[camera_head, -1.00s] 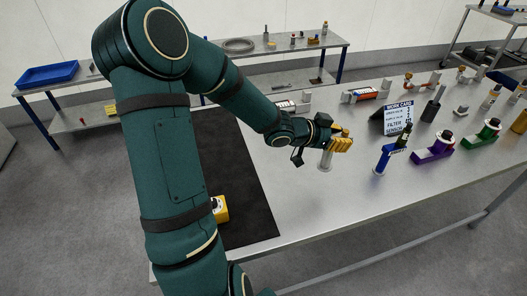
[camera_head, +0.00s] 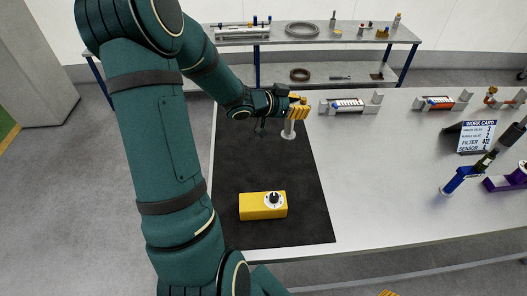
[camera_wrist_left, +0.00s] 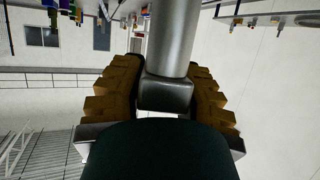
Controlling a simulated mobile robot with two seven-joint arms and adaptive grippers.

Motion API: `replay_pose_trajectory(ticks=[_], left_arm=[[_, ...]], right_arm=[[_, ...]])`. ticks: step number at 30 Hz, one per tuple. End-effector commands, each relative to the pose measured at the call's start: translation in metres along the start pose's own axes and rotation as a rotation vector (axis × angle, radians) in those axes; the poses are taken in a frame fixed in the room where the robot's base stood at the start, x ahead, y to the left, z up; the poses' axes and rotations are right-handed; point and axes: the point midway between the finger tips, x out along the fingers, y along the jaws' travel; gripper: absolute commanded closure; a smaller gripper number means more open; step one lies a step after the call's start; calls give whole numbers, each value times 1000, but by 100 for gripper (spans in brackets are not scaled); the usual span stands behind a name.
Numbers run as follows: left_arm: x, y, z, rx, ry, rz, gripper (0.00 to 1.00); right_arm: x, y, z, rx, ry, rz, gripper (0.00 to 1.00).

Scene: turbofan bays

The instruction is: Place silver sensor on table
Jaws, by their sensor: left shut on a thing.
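My left gripper (camera_head: 298,108) is shut on the silver sensor (camera_head: 289,129), an upright metal cylinder with a wider round foot. In the head view the sensor shows below the yellow fingers, over the back right part of the black mat (camera_head: 270,165) on the metal table (camera_head: 375,190). I cannot tell whether its foot touches the mat. In the left wrist view the silver cylinder (camera_wrist_left: 173,45) stands between the two ribbed fingers. A small yellow piece at the bottom edge of the head view, likely my right gripper (camera_head: 388,293), is almost wholly cut off.
A yellow box with a black knob (camera_head: 263,205) lies on the mat's front part. A work card (camera_head: 477,136), a blue tool (camera_head: 465,175) and two cradles with cylinders (camera_head: 348,105) (camera_head: 438,103) stand to the right. The table's middle is bare. A shelf bench (camera_head: 310,35) stands behind.

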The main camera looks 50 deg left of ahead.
Motion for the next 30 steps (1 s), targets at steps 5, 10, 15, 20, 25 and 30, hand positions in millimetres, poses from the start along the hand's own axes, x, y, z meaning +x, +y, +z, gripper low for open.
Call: replay_pose_trajectory(ticks=[5, 10, 15, 20, 25, 30], left_arm=[[3, -2, 11, -2, 1, 0, 100], [15, -3, 42, -3, -1, -1, 100], [22, -3, 57, -1, 1, -2, 100], [26, -3, 68, -1, 0, -2, 100], [35, -3, 90, -2, 1, -2, 100], [36, -3, 92, 0, 2, -3, 100]], right_arm=[[4, 2, 1, 0, -2, 0, 43], [13, 6, 6, -2, -11, 0, 43], [17, 7, 8, -4, -17, -1, 43], [19, 8, 10, -5, -19, -2, 43], [25, 10, 12, -7, -25, -2, 43], [25, 10, 13, -7, -26, -2, 43]])
